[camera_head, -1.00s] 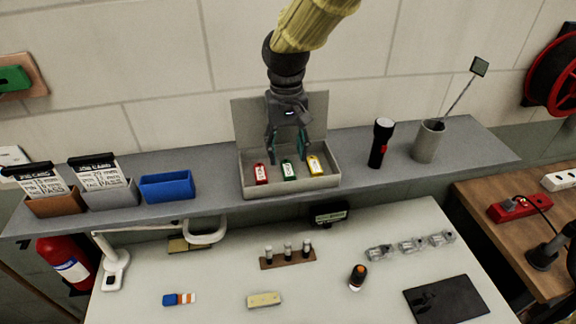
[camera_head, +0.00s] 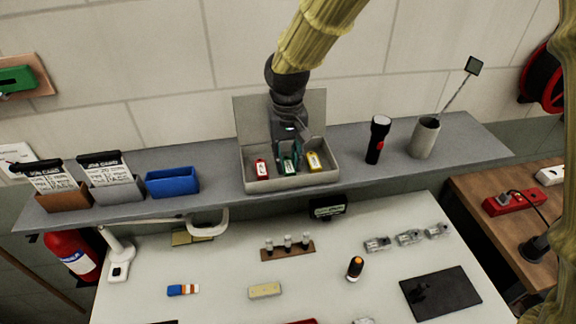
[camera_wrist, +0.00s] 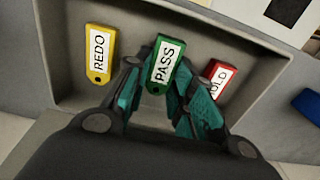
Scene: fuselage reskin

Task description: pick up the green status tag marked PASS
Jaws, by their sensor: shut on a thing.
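The green PASS tag (camera_wrist: 165,66) is between my gripper's fingers (camera_wrist: 163,85) in the wrist view, its label facing the camera. In the head view the green tag (camera_head: 289,165) stands in the middle of the open grey box, partly covered by my gripper (camera_head: 289,158). My gripper is shut on the tag, down inside the box. The yellow REDO tag (camera_wrist: 100,53) and the red tag (camera_wrist: 216,80), whose label is partly hidden by a finger, sit on either side of it. Whether the green tag still touches the box floor cannot be told.
The grey box (camera_head: 318,181) stands on a narrow grey shelf (camera_head: 222,175) with its lid raised behind. A blue bin (camera_head: 172,182) is to its left, a flashlight (camera_head: 377,140) and a cup (camera_head: 425,138) to its right. The wall is close behind.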

